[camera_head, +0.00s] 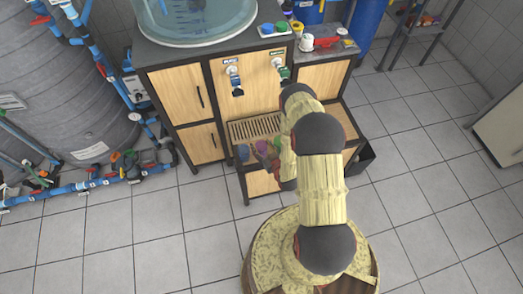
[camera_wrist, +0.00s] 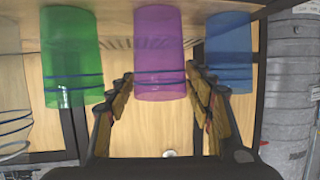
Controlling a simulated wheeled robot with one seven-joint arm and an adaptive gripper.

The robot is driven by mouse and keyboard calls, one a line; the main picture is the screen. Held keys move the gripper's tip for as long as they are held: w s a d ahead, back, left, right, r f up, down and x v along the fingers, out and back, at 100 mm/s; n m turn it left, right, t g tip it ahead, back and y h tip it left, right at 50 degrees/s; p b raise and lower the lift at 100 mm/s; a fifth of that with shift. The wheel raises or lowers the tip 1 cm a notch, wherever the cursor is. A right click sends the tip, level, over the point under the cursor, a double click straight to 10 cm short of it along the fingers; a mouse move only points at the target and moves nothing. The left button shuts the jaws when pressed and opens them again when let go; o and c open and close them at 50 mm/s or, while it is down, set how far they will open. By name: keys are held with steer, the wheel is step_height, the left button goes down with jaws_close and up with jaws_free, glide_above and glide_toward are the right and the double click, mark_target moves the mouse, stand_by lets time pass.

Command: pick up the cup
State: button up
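A purple cup (camera_wrist: 160,50) stands in the middle of the wrist view, between a green cup (camera_wrist: 72,58) on the left and a blue cup (camera_wrist: 229,50) on the right. The wrist picture looks upside down. My gripper (camera_wrist: 161,80) is open, with one finger on each side of the purple cup's banded end and visible gaps to it. It holds nothing. In the head view the blue cup (camera_head: 243,152) and the purple cup (camera_head: 261,147) show on the rack's low shelf; my arm partly hides the green cup (camera_head: 277,145).
A clear banded cup (camera_wrist: 12,120) is at the left edge of the wrist view. The wooden rack (camera_head: 178,95) has a slatted grille (camera_head: 252,128) behind the cups and two taps above. A grey tank (camera_head: 65,90) with blue pipes stands at left. The tiled floor (camera_head: 130,235) is clear.

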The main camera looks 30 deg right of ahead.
steer(key=shift+c, duration=1.2)
steer(key=shift+c, duration=1.2)
steer(key=shift+r, duration=0.15)
